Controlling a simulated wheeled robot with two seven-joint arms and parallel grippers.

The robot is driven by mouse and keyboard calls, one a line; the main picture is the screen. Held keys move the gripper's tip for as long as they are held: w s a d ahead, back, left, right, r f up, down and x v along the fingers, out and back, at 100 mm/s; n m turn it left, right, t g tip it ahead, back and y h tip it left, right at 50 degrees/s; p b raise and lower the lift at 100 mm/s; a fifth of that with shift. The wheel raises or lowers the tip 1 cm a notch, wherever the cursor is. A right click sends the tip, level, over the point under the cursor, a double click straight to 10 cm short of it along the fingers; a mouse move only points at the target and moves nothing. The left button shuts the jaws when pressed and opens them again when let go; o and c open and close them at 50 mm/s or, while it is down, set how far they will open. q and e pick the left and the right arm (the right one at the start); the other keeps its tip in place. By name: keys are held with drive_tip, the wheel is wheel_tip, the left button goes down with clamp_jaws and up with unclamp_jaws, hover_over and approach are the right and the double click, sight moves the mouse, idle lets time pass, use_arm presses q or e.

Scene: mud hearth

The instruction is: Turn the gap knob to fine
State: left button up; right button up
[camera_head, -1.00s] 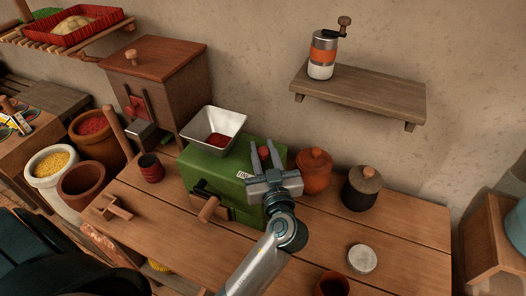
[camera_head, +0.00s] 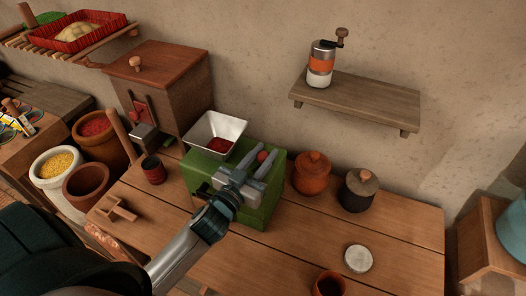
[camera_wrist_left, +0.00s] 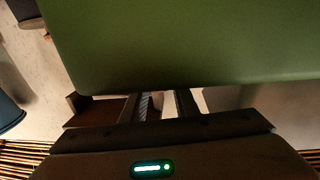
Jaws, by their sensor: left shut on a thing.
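The green mill (camera_head: 262,212) stands on the wooden table with a metal hopper (camera_head: 228,128) holding red stuff on top. Its round red knob (camera_head: 262,156), which I take to be the gap knob, shows between the fingertips of my left gripper (camera_head: 261,162). The left gripper is shut on it, with its fingers pointing up and to the right. In the left wrist view the green mill body (camera_wrist_left: 190,45) fills the top, and the fingers (camera_wrist_left: 168,104) reach towards it; the knob is hidden there. Any setting mark is too small to read. My right gripper is not in view.
An orange lidded jar (camera_head: 311,175) and a dark lidded jar (camera_head: 358,190) stand right of the mill. A dark red cup (camera_head: 154,170) stands to its left. A shelf (camera_head: 362,103) with a hand grinder (camera_head: 321,64) is above.

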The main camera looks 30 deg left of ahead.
use_arm(q)
drive_tip(key=shift+r+h, duration=0.15)
drive_tip(key=shift+h, duration=0.15)
drive_tip(key=o, duration=0.9)
drive_tip(key=shift+o, duration=0.8)
drive_tip(key=shift+w, duration=0.1)
drive_tip(key=shift+s+f, duration=0.25)
drive_tip(key=shift+s, duration=0.35)
drive_tip(key=s+a+b, duration=0.1)
drive_tip(key=s+b, duration=0.2)
drive_tip(key=s, duration=1.3)
drive_tip(key=shift+a+b, duration=0.25)
drive_tip(key=shift+b, duration=0.1)
